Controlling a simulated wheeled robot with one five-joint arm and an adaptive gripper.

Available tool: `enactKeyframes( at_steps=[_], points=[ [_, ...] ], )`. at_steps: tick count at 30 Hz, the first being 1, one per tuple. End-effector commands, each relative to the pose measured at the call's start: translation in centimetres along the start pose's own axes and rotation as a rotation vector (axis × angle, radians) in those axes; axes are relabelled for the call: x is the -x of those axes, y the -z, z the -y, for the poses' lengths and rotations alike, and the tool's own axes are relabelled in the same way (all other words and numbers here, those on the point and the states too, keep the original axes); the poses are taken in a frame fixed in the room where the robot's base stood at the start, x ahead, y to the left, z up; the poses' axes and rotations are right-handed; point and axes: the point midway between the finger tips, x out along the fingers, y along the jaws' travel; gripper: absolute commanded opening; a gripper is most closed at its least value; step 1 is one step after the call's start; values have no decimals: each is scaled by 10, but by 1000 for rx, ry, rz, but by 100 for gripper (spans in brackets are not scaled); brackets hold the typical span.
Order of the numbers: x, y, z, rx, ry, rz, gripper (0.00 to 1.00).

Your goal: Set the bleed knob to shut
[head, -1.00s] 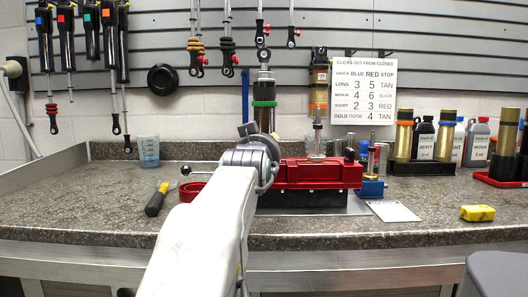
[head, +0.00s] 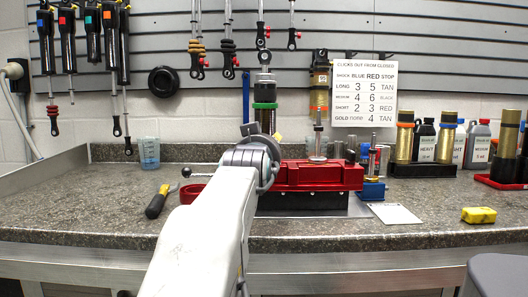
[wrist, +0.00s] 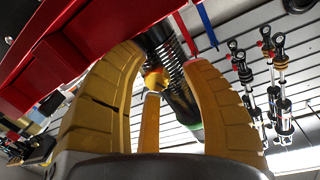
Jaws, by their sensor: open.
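The upright shock (head: 265,105) with a green ring stands behind the red clamp block (head: 315,176). In the wrist view the shock (wrist: 180,90) runs diagonally behind my fingers, and the red block (wrist: 95,30) fills the upper left. My gripper (wrist: 165,60) is open, with its yellow fingers spread either side of a small orange round part (wrist: 154,79) beside the shock. This may be the bleed knob; I cannot tell its setting or whether a finger touches it. In the head view my wrist hides most of the gripper.
A settings card (head: 363,93) hangs on the wall. A screwdriver (head: 158,200) and a measuring cup (head: 149,153) are on the left bench. Gold shock bodies (head: 446,135), bottles (head: 479,143) and a yellow block (head: 478,215) are on the right. The front left bench is clear.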

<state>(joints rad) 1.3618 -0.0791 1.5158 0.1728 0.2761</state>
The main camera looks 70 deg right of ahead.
Motion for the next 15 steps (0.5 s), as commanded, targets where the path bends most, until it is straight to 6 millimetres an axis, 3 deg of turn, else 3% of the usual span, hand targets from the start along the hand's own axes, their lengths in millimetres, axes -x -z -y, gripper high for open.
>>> enactKeyframes(
  at_steps=[8, 15],
  points=[
    [-1, -2, -2, 85, -2, -1, 45],
    [-1, -3, -2, 299, 0, -22, 45]
  ],
)
